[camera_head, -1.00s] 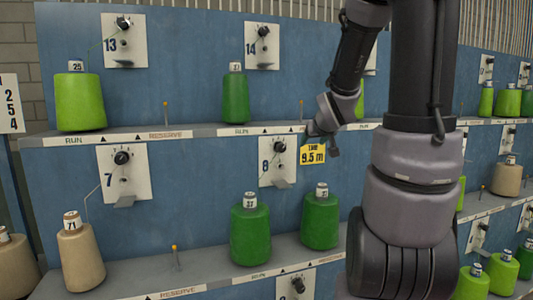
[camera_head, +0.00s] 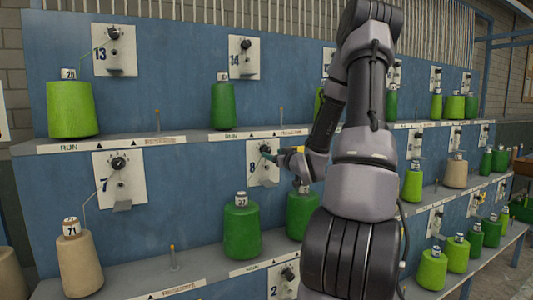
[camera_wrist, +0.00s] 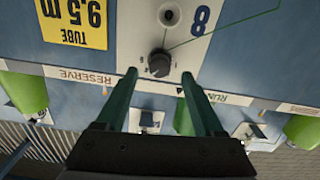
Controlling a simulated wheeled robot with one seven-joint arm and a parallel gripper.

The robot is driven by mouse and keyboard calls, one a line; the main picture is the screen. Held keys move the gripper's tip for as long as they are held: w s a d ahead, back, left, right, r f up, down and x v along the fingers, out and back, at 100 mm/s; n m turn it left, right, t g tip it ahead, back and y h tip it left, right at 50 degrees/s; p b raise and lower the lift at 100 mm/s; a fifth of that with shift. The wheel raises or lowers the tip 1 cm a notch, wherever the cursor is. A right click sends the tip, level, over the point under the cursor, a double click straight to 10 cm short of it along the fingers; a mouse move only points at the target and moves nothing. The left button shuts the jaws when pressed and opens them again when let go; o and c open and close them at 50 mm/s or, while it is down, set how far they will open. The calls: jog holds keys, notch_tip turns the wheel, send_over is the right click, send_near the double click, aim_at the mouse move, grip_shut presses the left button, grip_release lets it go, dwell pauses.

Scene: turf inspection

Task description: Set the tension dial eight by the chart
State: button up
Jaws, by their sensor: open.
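Tension dial eight is a dark round knob on a white plate marked 8 (camera_head: 263,176), on the blue panel's middle row. In the wrist view the knob (camera_wrist: 159,63) shows upside down, with the figure 8 on its plate (camera_wrist: 199,20). My gripper (camera_wrist: 159,77) is open; its two green fingers stand either side of the knob's line, with the knob just beyond their tips. I cannot tell whether they touch it. In the head view my gripper (camera_head: 272,156) is at the plate and partly hides the knob. I cannot read the dial setting.
A yellow tag reading TUBE 9.5 m (camera_wrist: 75,22) hangs beside the plate. Green cones (camera_head: 242,227) stand on the shelf below, close under my arm. Dial seven (camera_head: 118,162) is to the left, above a tan cone (camera_head: 78,259). A thread (camera_wrist: 225,28) crosses plate eight.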

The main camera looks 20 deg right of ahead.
aim_at(268, 151)
jog(key=shift+w+a, duration=0.1)
jog(key=shift+w, duration=2.7)
grip_shut()
